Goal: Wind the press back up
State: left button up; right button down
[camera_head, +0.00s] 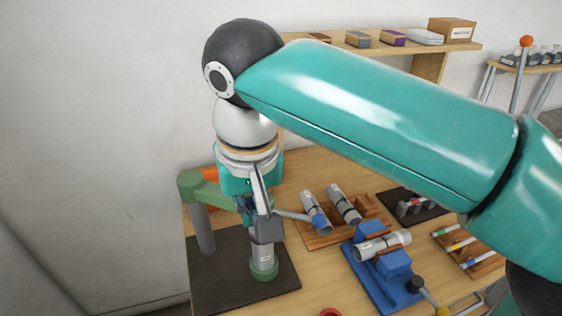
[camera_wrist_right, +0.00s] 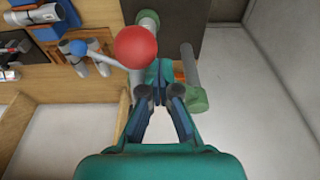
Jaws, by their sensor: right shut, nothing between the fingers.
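The press stands at the table's left on a dark base plate (camera_head: 225,292), with a grey column (camera_head: 204,230) and a green arm (camera_head: 193,184). Under its grey head (camera_head: 268,228), a light grey cylinder (camera_head: 263,257) stands upright in a green ring. A lever with a blue ball (camera_head: 319,221) points right from the head. A red ball (camera_wrist_right: 137,47) shows large in the right wrist view, close to the camera. My right gripper (camera_head: 247,208) is shut and empty beside the press head; in the wrist view (camera_wrist_right: 160,84) its fingers are beside the red ball. My left gripper is not in view.
A wooden rack (camera_head: 326,238) with grey cylinders is right of the press. A blue fixture (camera_head: 385,287) holds another cylinder farther right. A wooden pen tray (camera_head: 489,266) and a black mat (camera_head: 430,212) lie beyond. My right arm covers the upper right.

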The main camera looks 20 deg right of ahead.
jog(key=d, duration=0.2)
jog(key=s+d, duration=0.1)
jog(key=d, duration=0.1)
dwell(0.4)
jog(key=d, duration=0.4)
jog(key=shift+w, duration=0.4)
jog(key=shift+w+d, duration=0.1)
jog(key=shift+d, duration=0.05)
